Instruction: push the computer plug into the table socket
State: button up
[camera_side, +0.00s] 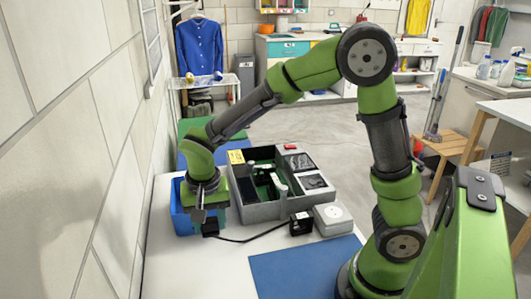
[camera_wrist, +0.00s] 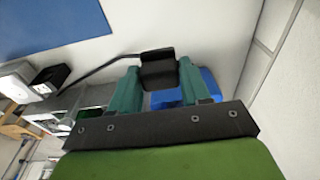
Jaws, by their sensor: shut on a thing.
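My gripper (camera_side: 209,218) is shut on a black plug (camera_side: 210,229) and holds it low at the left of the white table, in front of the blue bin. In the wrist view the black plug (camera_wrist: 158,72) sits between the two teal fingers of my gripper (camera_wrist: 158,67). A black cable runs from the plug rightward to a black block (camera_side: 301,223). The white table socket (camera_side: 333,219) stands just right of that block, well apart from the plug. In the wrist view the socket (camera_wrist: 14,82) is at the left edge, partly cut off. The plug's prongs cannot be seen.
The blue bin (camera_side: 183,218) is right behind my gripper. A grey compartment box (camera_side: 262,211) with several things in it stands between bin and socket, farther back. A blue mat (camera_side: 305,272) lies in front of the socket. The tiled wall (camera_side: 75,180) is at left.

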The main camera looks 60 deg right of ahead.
aim_at(211, 217)
jog(key=shift+r, duration=0.25)
jog(key=r, duration=0.6)
jog(key=shift+d+r, duration=0.3)
jog(key=s+d+m+g, duration=0.1)
jog(key=s+d+m, duration=0.55)
jog(key=d, duration=0.45)
jog(key=s+d+m, duration=0.6)
jog(key=d+m, duration=0.1)
jog(key=d, duration=0.5)
jog(key=s+d+m+g, duration=0.1)
jog(key=s+d+m, duration=0.25)
jog(key=s, duration=0.45)
jog(key=shift+m, duration=0.5)
jog(key=shift+s+a+f, duration=0.1)
jog(key=shift+f, duration=1.25)
jog(key=shift+a+f, duration=0.1)
jog(key=shift+f, duration=1.2)
jog(key=shift+f, duration=0.1)
